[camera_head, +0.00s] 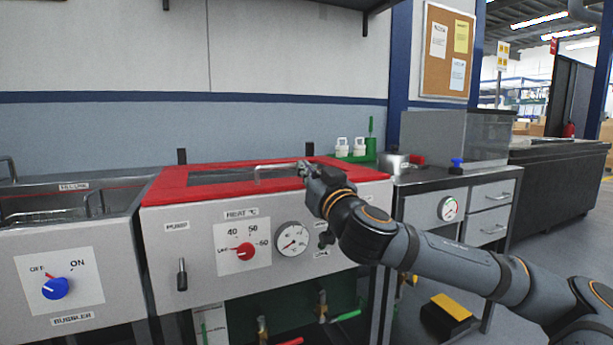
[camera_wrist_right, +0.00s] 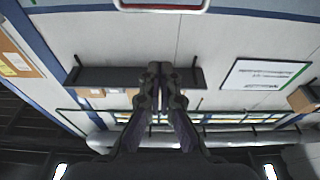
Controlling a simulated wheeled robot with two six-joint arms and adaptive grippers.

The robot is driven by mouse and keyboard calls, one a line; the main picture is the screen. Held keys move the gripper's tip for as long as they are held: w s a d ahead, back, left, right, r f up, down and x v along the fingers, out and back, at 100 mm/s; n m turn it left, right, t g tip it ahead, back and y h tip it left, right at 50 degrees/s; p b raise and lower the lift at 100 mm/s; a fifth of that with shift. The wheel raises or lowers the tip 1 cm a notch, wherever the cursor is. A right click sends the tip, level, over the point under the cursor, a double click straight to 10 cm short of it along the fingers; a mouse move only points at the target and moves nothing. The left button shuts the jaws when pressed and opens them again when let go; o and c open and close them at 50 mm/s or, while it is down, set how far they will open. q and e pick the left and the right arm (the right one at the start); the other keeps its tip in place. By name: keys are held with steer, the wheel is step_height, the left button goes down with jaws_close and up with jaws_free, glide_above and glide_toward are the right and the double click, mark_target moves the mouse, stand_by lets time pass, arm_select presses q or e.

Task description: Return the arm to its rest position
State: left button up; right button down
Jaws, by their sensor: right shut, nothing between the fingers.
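My right arm comes in from the lower right in the head view. Its gripper (camera_head: 308,170) is over the red-topped tank, near the bent metal handle (camera_head: 272,167); I cannot tell whether they touch. In the right wrist view my right gripper (camera_wrist_right: 158,68) is shut, with its fingers together and nothing between them. That view faces the wall and ceiling. My left gripper is in neither view.
The tank's red rim (camera_head: 172,187) lies below the right gripper. A metal cabinet (camera_head: 488,226) stands to the right. A dark wall shelf (camera_wrist_right: 100,76) is overhead.

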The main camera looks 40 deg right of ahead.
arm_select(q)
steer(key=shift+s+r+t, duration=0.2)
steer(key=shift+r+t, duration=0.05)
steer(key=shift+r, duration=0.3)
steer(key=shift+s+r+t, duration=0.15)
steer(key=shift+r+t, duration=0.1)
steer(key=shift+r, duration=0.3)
